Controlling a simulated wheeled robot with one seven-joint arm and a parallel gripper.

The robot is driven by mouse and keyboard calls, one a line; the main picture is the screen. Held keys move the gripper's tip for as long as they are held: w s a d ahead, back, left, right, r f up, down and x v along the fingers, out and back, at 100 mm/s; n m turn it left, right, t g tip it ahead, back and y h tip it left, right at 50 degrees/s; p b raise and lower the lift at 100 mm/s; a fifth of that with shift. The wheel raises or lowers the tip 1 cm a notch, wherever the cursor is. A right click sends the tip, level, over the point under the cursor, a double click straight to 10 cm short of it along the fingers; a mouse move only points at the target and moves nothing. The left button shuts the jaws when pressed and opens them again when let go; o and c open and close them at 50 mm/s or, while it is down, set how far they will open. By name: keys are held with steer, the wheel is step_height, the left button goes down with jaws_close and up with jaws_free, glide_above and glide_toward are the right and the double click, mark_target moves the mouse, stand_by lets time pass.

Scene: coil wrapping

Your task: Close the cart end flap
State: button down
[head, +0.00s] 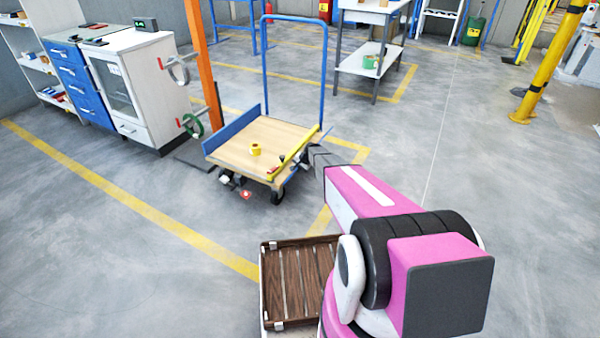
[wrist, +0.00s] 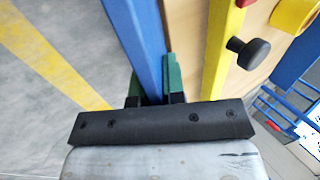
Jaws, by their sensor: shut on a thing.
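The cart (head: 240,160) has a wooden deck, a tall blue push handle (head: 265,70) and an upright blue panel (head: 232,129) along its left side. My gripper (wrist: 154,78) is at the cart's right side, its green-padded fingers shut on a blue strip, apparently the end flap (wrist: 138,35). In the head view my arm mostly hides the gripper and this flap, so I cannot tell its exact tilt. A yellow bar (head: 297,154) runs along the deck beside it; a black knob (wrist: 247,52) stands out there in the wrist view.
A yellow roll (head: 255,149) lies on the deck. An orange post (head: 203,70) and cabinets (head: 135,85) stand to the left. A slatted brown tray (head: 297,280) is near my base. A workbench (head: 370,55) stands behind.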

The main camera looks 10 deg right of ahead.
steer(key=w+a+g+h, duration=0.1)
steer(key=w+a+r+g+h, duration=0.1)
steer(key=h, duration=0.1)
steer(key=shift+a+g+h, duration=0.3)
steer(key=shift+g, duration=0.1)
steer(key=shift+w+a, duration=0.25)
steer(key=shift+a, duration=0.25)
steer(key=c, duration=1.2)
jaws_free()
steer(key=shift+a, duration=0.1)
steer(key=shift+r, duration=0.1)
steer(key=shift+s+d+r, duration=0.1)
steer(key=shift+d+r, duration=0.15)
steer(key=shift+r, duration=0.3)
step_height(320, 180, up, 10)
steer(key=shift+s+d+f, duration=0.25)
steer(key=shift+d, duration=0.1)
